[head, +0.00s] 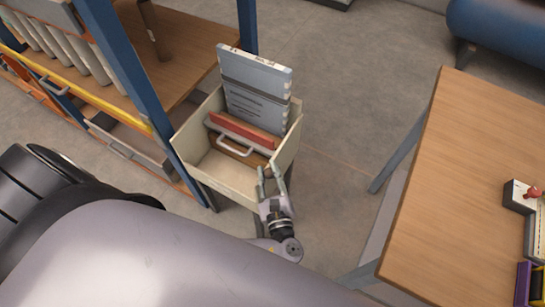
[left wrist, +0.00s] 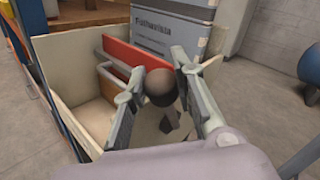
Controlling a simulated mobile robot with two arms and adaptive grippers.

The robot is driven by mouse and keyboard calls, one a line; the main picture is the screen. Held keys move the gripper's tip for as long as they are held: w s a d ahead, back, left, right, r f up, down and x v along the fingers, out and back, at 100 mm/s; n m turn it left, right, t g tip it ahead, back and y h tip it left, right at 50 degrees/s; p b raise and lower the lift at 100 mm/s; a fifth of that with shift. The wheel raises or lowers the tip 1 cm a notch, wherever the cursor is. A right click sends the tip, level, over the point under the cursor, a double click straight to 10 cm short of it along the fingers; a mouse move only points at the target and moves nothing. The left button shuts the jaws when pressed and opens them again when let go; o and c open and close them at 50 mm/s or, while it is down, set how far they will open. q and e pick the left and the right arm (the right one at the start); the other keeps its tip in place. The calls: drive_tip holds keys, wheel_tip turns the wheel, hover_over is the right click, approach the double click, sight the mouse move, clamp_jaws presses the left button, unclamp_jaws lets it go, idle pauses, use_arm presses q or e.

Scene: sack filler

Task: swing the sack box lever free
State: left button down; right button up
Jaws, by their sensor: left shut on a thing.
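The sack box (head: 188,153) is a cream open-topped box, seen in the middle of the head view. A grey printed sack (head: 256,88) stands in its back part, behind a red bar (head: 245,132). My left gripper (head: 269,178) is at the box's near right corner. In the left wrist view its fingers (left wrist: 160,78) are shut around a dark round knob (left wrist: 160,88), which looks like the lever's end. The rest of the lever is mostly hidden by the fingers. My right gripper is not in view.
A blue-framed shelf (head: 108,55) with a yellow rail stands close to the box on the left. A wooden table (head: 455,190) stands at the right, with a small device with a red knob (head: 533,192) on it. Bare floor (head: 350,85) lies between.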

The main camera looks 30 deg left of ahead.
use_arm(q)
drive_tip(key=shift+s+f+n+t+y+b, duration=0.3)
drive_tip(key=shift+s+f+n+t+b, duration=0.1)
drive_tip(key=shift+s+b, duration=0.25)
drive_tip(key=c, duration=1.3)
unclamp_jaws()
drive_tip(key=v, duration=1.2)
drive_tip(key=shift+c, duration=0.5)
